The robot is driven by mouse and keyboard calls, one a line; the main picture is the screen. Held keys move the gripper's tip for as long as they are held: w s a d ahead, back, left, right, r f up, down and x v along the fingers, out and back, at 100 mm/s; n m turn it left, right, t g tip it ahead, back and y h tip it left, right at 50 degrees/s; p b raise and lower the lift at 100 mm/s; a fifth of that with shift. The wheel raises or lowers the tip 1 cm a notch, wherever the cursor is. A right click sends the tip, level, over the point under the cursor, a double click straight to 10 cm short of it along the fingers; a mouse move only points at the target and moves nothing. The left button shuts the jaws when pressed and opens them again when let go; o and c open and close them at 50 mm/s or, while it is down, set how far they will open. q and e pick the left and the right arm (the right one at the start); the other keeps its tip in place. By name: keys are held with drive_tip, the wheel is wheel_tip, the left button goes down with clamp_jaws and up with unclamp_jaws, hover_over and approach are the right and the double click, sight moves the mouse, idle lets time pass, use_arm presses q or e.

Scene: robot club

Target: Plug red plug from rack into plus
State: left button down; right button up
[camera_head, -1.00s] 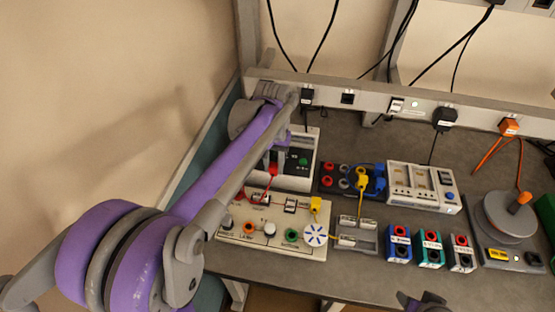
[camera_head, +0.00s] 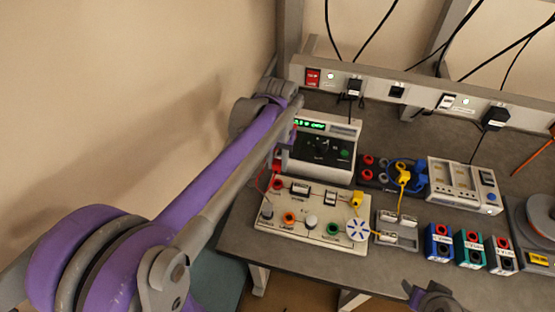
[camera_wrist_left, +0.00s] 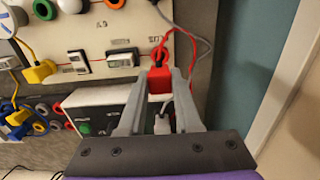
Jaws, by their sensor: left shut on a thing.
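My left gripper (camera_head: 281,158) reaches in over the left end of the bench. In the left wrist view, its two grey fingers (camera_wrist_left: 161,84) are shut on the red plug (camera_wrist_left: 159,79), which trails a red cable. In the head view the red plug (camera_head: 277,166) shows small at the fingertips, by the left side of the power supply (camera_head: 340,165) with a lit green display. My arm hides part of that supply, and I cannot make out its plus socket. Part of my right arm's end (camera_head: 432,297) shows at the bottom edge; its fingers are unclear.
A cream panel (camera_head: 262,228) with sockets and switches stands in front of the supply. Yellow plugs (camera_head: 403,177), a multi-slot unit (camera_head: 455,190) and several coloured blocks (camera_head: 438,243) lie to the right. A power strip (camera_head: 374,89) runs along the back.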

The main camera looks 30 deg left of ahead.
use_arm(q)
drive_tip(key=b, duration=0.2)
hover_over(277, 186)
drive_tip(key=shift+w+a+f, duration=0.1)
drive_tip(key=shift+w+f, duration=0.1)
drive_tip(key=shift+f, duration=1.05)
drive_tip(key=shift+w+a+f, duration=0.1)
drive_tip(key=shift+w+f, duration=0.1)
drive_tip(key=shift+f, duration=1)
use_arm(e)
drive_tip(key=shift+s+f, duration=0.3)
drive_tip(key=shift+f, duration=0.3)
drive_tip(key=shift+s+f, duration=0.25)
drive_tip(key=shift+f, duration=0.35)
drive_tip(key=shift+s+f, duration=0.3)
drive_tip(key=shift+f, duration=0.3)
use_arm(q)
drive_tip(key=shift+f+b, duration=0.75)
drive_tip(key=shift+f, duration=0.15)
use_arm(e)
drive_tip(key=shift+s+f+g, duration=0.25)
drive_tip(key=shift+f+g, duration=0.05)
drive_tip(key=shift+f, duration=0.5)
use_arm(q)
drive_tip(key=c, duration=0.5)
unclamp_jaws()
drive_tip(key=shift+r, duration=0.1)
